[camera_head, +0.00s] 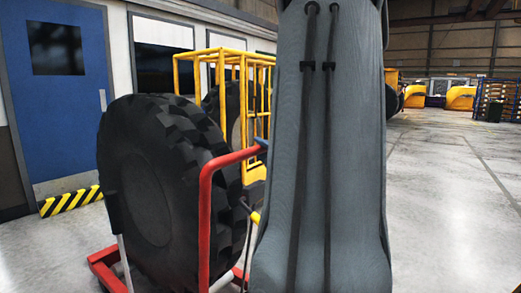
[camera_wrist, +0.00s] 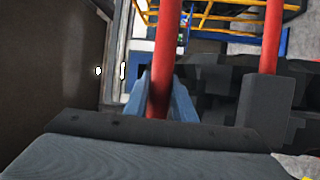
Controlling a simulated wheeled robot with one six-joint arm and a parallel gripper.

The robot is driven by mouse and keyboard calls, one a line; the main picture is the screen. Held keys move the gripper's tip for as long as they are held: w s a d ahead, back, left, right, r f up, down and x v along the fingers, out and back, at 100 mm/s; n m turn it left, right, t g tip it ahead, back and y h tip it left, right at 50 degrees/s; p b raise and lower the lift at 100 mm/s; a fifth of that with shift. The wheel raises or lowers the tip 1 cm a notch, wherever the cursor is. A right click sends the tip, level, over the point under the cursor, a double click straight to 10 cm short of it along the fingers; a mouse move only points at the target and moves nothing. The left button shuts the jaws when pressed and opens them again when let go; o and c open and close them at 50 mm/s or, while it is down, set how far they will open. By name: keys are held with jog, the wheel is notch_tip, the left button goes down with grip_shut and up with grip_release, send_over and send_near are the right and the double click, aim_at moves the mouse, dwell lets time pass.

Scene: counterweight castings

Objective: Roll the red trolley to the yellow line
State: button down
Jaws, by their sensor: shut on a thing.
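The red trolley (camera_head: 103,268) stands left of centre in the head view, with a large black tyre (camera_head: 150,190) upright on it. Its red tubular handle (camera_head: 206,220) rises in front of the tyre and bends right towards my arm. In the wrist view, the blue-grey fingers of my gripper (camera_wrist: 160,92) are shut around one upright red bar of the handle (camera_wrist: 164,45). A second red bar (camera_wrist: 272,40) stands apart to the right. My arm hides much of the middle of the head view. No yellow floor line can be made out.
A yellow cage frame (camera_head: 212,60) stands behind the tyre. A blue door (camera_head: 70,110) with a yellow-black striped strip (camera_head: 70,200) at its foot is at left. The concrete floor (camera_head: 440,200) at right is open, with yellow machines (camera_head: 460,98) and racks (camera_head: 493,95) far back.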

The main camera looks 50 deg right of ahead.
jog(key=shift+w+r, duration=0.15)
jog(key=shift+r, duration=0.45)
jog(key=c, duration=1.5)
grip_release()
jog(key=shift+a, duration=0.15)
jog(key=shift+s+f, duration=0.35)
jog(key=shift+s, duration=0.2)
jog(key=v, duration=0.7)
